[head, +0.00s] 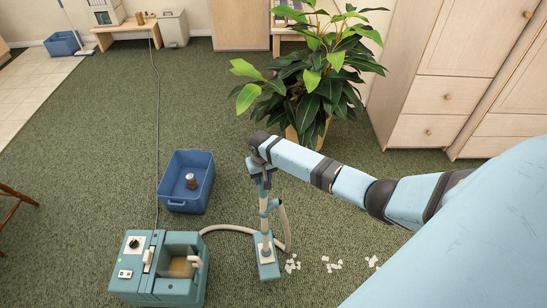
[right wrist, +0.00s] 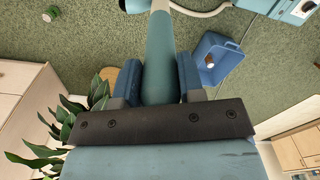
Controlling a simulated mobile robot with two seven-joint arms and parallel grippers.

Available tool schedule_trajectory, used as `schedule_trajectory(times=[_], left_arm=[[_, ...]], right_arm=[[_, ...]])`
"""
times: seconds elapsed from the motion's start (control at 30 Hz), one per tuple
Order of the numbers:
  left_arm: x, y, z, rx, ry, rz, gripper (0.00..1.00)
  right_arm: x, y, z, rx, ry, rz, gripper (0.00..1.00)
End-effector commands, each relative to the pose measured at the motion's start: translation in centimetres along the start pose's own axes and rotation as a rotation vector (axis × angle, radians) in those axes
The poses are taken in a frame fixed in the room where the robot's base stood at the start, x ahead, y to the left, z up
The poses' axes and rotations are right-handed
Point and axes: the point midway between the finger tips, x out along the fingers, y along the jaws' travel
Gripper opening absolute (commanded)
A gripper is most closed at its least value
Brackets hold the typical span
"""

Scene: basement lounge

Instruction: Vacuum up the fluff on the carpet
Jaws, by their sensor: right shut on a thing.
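My right gripper (head: 262,172) is shut on the upright wand of the teal vacuum; in the right wrist view its two blue fingers (right wrist: 158,78) are on either side of the wand tube (right wrist: 160,40). The wand's floor head (head: 268,262) is on the green carpet. White fluff lies in small clumps: one (head: 292,265) just right of the head, another (head: 332,265) farther right, and a third (head: 374,261) near my arm. The vacuum body (head: 165,283) stands at the lower left, joined to the wand by a pale hose (head: 230,229). My left gripper is not in view.
A blue crate (head: 170,205) with a small brown item inside stands behind the vacuum body. A dark cord (head: 157,100) runs back across the carpet. A potted plant (head: 315,85) and wooden cabinets (head: 430,95) stand behind my arm. The carpet at left centre is open.

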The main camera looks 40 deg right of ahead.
Motion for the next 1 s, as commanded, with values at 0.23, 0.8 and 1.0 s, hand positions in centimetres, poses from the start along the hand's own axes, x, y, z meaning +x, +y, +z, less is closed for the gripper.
schedule_trajectory(times=[0.23, 0.8, 1.0], left_arm=[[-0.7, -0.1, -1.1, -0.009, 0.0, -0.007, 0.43], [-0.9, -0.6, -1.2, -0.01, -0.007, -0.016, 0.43], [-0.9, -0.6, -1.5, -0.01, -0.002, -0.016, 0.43]], right_arm=[[4.9, 2.5, -0.6, 0.049, -0.003, -0.002, 0.0], [9.7, 3.6, 1.3, 0.056, 0.004, -0.001, 0.0], [9.9, 3.6, 1.6, 0.057, 0.003, -0.001, 0.0]])
